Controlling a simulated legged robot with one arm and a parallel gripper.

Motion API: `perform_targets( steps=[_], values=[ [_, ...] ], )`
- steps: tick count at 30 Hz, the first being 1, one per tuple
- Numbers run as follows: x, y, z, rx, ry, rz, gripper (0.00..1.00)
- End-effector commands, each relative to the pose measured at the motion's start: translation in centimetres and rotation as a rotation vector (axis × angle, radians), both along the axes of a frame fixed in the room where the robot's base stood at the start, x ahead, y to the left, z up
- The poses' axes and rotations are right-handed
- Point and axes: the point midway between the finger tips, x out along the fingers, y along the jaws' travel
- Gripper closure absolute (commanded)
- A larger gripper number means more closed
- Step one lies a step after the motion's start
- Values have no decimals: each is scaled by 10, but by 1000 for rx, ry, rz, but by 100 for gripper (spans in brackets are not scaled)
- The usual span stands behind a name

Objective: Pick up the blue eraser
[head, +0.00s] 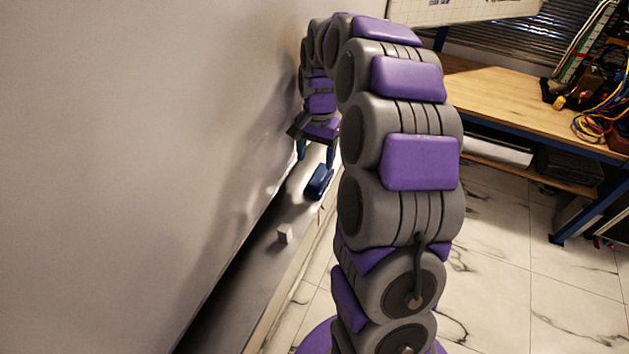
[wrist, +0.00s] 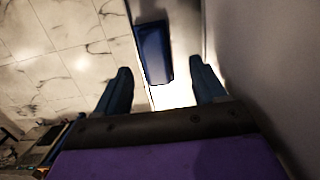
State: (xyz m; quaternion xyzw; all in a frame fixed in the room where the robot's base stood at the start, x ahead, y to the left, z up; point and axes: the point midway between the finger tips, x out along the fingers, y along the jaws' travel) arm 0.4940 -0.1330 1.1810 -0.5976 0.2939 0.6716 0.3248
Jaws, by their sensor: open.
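The blue eraser (head: 319,181) lies on a narrow ledge (head: 262,262) along the foot of a pale wall. It also shows in the wrist view (wrist: 154,52), between and beyond my two fingers. My gripper (head: 316,158) is open and empty, above the eraser and apart from it. In the wrist view the fingertips of my gripper (wrist: 160,70) stand one on each side, with the eraser nearer the left finger.
A small white cube (head: 285,233) sits on the ledge nearer to me. The pale wall (head: 130,130) rises close on the left. A wooden workbench (head: 520,100) with cables stands on the right. The tiled floor (head: 500,270) is open.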

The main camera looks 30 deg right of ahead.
Motion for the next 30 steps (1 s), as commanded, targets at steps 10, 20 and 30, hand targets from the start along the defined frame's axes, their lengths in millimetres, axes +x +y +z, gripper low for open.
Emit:
perform_targets(
  steps=[10, 20, 30],
  values=[
    [-2, -4, -23, 6, 4, -2, 30],
    [-5, 9, -62, -4, 2, -1, 30],
    [-4, -1, -63, 4, 0, -1, 43]
  ],
)
